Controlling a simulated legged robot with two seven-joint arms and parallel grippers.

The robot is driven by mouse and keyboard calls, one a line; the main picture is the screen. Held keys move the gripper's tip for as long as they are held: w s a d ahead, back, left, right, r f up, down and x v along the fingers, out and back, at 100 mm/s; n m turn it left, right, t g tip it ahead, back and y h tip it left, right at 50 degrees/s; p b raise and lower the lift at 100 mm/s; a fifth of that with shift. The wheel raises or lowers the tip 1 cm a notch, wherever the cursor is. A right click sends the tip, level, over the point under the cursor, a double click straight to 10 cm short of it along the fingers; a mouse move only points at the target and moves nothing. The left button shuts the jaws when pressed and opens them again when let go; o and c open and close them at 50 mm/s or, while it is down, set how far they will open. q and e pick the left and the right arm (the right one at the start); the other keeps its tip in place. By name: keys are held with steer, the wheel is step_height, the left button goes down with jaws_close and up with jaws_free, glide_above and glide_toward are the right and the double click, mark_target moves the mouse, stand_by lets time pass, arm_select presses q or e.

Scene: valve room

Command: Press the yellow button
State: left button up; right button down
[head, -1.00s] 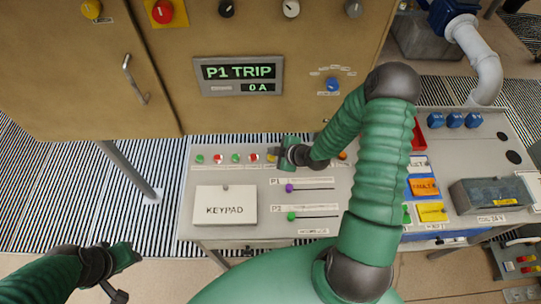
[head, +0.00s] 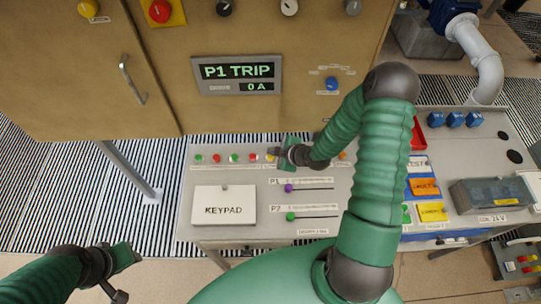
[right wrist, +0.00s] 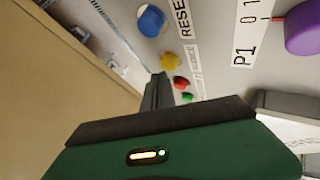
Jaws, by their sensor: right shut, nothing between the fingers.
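The yellow button (head: 269,157) is at the right end of a row of red and green buttons on the grey desk panel. It is partly hidden by my right gripper (head: 275,153) in the head view. The right wrist view shows the yellow button (right wrist: 170,61) between a blue button (right wrist: 151,20) and a red one (right wrist: 181,83). My right gripper (right wrist: 158,90) is shut and empty, its tips beside the yellow button; contact cannot be told. My left gripper (head: 125,265) is low at the left, away from the panel; its jaw state is unclear.
The KEYPAD cover (head: 224,205) and the P1 slider's purple knob (head: 289,188) lie in front of the button row. The tan cabinet (head: 160,60) with a P1 TRIP display (head: 237,75) rises behind. Another panel with coloured squares (head: 424,187) stands right.

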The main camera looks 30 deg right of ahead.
mark_target(273, 158)
steer(key=shift+d+f, duration=0.15)
steer(key=shift+f+b, duration=0.45)
stand_by(0.6)
steer(key=shift+r+p, duration=0.7)
steer(key=shift+r, duration=0.2)
steer(key=shift+a, duration=0.2)
step_height(273, 158, up, 5)
steer(key=p, duration=0.4)
steer(key=shift+r, duration=0.1)
stand_by(0.4)
